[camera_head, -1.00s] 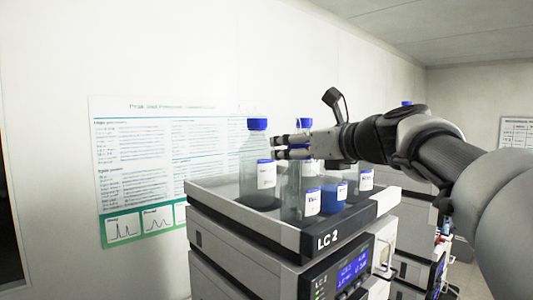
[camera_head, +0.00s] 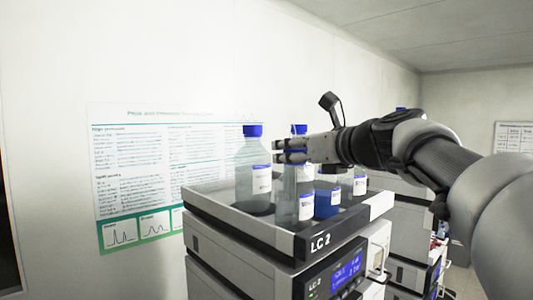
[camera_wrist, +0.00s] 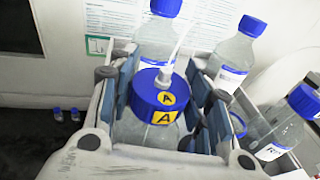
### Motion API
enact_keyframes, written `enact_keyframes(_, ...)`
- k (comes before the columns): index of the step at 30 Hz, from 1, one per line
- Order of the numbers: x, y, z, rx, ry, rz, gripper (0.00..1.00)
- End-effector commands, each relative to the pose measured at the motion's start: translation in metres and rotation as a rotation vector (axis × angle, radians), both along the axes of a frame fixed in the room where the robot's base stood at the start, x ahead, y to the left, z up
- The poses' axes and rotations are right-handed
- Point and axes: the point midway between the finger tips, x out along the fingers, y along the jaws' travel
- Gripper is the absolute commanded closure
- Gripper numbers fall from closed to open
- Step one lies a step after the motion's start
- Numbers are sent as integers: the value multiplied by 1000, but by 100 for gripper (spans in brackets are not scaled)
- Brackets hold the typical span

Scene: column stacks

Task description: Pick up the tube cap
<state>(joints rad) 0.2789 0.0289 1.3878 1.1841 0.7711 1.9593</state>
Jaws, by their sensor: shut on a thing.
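The tube cap (camera_wrist: 158,92) is blue with yellow "A" labels. A metal fitting with a pale tube (camera_wrist: 178,45) rises from its top. In the wrist view my gripper (camera_wrist: 162,95) has its fingers on both sides of the cap and is shut on it. A clear bottle (camera_wrist: 145,132) shows just below the cap; whether they touch is hard to tell. In the head view my gripper (camera_head: 291,150) reaches in from the right, level above the tray, and its fingers mostly hide the cap.
Other blue-capped bottles stand close by on the tray (camera_head: 232,218): one to the left (camera_head: 253,175), a short blue-filled one (camera_head: 327,202) and one at the right (camera_head: 360,184). The tray sits on the LC 2 stack. A poster (camera_head: 140,160) hangs on the wall behind.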

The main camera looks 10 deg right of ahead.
Motion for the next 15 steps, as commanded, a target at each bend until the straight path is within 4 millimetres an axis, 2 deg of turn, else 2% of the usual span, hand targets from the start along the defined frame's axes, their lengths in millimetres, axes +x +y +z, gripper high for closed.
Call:
enact_keyframes(8, 0, 0, 5, -1, -1, -1, 73)
enact_keyframes(11, 0, 0, 14, -1, -3, -1, 73)
enact_keyframes(15, 0, 0, 39, -2, -4, 0, 73)
